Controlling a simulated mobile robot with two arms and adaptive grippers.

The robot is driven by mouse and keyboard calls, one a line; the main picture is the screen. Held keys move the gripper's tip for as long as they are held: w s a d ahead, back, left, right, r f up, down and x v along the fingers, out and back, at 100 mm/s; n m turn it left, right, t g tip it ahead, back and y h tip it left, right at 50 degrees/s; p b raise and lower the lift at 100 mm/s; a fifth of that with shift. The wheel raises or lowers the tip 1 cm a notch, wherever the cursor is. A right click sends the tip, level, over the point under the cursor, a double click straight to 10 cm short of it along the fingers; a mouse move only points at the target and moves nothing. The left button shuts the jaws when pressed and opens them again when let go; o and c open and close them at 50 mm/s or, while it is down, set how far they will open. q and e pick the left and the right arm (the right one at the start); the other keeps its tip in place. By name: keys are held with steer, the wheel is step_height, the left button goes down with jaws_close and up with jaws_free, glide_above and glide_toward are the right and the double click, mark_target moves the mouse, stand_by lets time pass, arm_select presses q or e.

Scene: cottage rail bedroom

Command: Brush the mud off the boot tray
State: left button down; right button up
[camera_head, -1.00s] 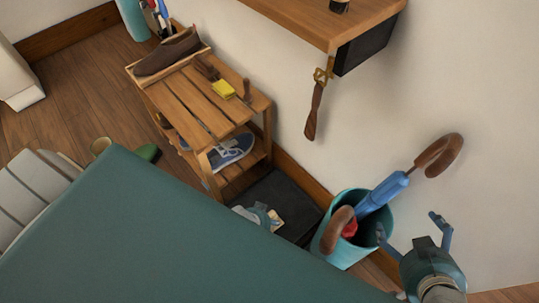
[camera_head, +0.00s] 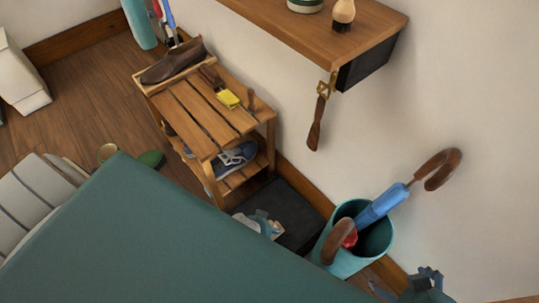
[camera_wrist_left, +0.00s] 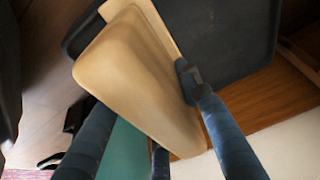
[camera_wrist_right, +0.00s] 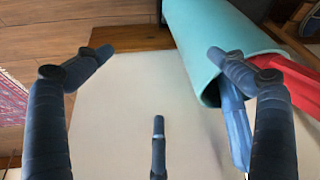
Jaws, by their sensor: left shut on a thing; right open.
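The black boot tray (camera_head: 290,208) lies on the floor between the wooden rack and the umbrella bucket. It also shows in the left wrist view (camera_wrist_left: 236,30). My left gripper (camera_head: 262,222) is over its near part, shut on a beige, smooth-faced block-like thing (camera_wrist_left: 135,65) whose kind I cannot tell. That thing covers part of the tray, and whether it touches the tray is unclear. I cannot make out mud on the visible tray surface. My right gripper (camera_wrist_right: 155,65) is open and empty beside the bucket; in the head view it is at the lower right (camera_head: 430,275).
The teal bucket (camera_head: 335,257) holds umbrellas (camera_head: 382,205) close to the tray's right. A wall shelf (camera_head: 320,30) overhangs. A large teal surface blocks the foreground.

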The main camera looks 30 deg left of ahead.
arm_select(q)
steer(key=shift+s+a+r, duration=0.1)
steer(key=shift+s+a, duration=0.1)
steer(key=shift+s, duration=0.25)
step_height(320, 180, up, 2)
steer(key=shift+r+p, duration=0.1)
steer(key=shift+p, duration=1.15)
steer(key=shift+w+r+p, duration=0.2)
steer(key=shift+r+p, duration=0.2)
steer(key=shift+r, duration=0.1)
steer(key=shift+w+d, duration=0.15)
arm_select(e)
steer(key=f, duration=0.1)
steer(key=s+g, duration=0.1)
steer(key=f, duration=0.1)
steer(key=shift+s+d+f, duration=0.25)
steer(key=shift+s+f, duration=0.05)
arm_select(q)
steer(key=shift+r, duration=0.1)
steer(key=shift+w+r+p, duration=0.1)
steer(key=shift+r+p, duration=1.35)
arm_select(e)
step_height(320, 180, down, 10)
steer(key=g, duration=0.1)
steer(key=shift+s+f, duration=0.15)
steer(key=shift+f, duration=0.05)
